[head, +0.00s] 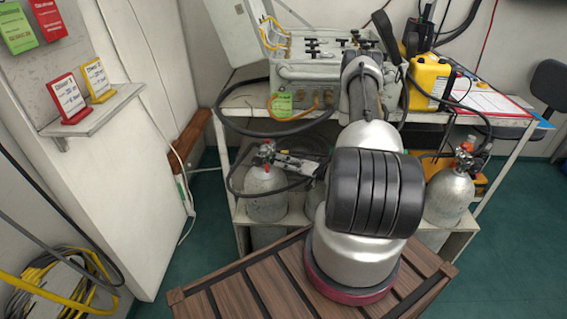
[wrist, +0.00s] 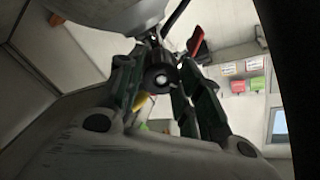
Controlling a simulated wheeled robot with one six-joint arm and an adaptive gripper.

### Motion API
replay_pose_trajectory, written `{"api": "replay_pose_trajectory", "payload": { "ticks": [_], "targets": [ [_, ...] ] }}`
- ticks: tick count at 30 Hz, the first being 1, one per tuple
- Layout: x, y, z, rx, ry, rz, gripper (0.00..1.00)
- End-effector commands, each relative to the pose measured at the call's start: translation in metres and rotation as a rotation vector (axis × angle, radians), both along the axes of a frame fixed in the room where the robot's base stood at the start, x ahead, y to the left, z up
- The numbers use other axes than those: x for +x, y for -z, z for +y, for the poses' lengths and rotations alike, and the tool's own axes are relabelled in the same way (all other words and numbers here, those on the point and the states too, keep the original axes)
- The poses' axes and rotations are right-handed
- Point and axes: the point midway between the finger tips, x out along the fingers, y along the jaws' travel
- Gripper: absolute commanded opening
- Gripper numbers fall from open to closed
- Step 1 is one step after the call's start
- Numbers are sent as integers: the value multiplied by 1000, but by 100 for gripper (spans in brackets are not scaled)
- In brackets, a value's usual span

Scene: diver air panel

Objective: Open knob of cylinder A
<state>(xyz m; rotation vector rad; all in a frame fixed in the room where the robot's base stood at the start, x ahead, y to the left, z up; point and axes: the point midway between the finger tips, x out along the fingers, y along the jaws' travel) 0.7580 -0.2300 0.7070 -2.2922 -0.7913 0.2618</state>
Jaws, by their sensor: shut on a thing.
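A silver gas cylinder (head: 265,195) stands on the shelf at the left, with its valve (head: 265,150) on top. I cannot read a letter on it. My gripper (head: 278,160) reaches in from the right at the valve of this cylinder. In the wrist view the fingers of my gripper (wrist: 157,82) stand on both sides of a dark round knob (wrist: 161,76) and are shut on it. The pale cylinder body (wrist: 105,12) shows at the top edge of that view. How far the knob is turned cannot be told.
Another silver cylinder (head: 449,197) stands at the right; one between is mostly hidden by my arm. The air panel (head: 320,72) sits on the bench above. A black hose (head: 232,122) loops near the left cylinder. A slatted wooden surface (head: 235,295) is in front.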

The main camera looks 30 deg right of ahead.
Motion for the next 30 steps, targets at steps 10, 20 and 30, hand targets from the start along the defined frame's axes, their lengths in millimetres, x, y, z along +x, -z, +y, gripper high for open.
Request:
{"api": "replay_pose_trajectory", "payload": {
  "ticks": [10,20,30],
  "targets": [
    [-2,1,1,-264,0,-185,11],
    [-2,1,1,-518,-2,-369,11],
    [-2,1,1,-779,-1,-559,11]
  ]
}}
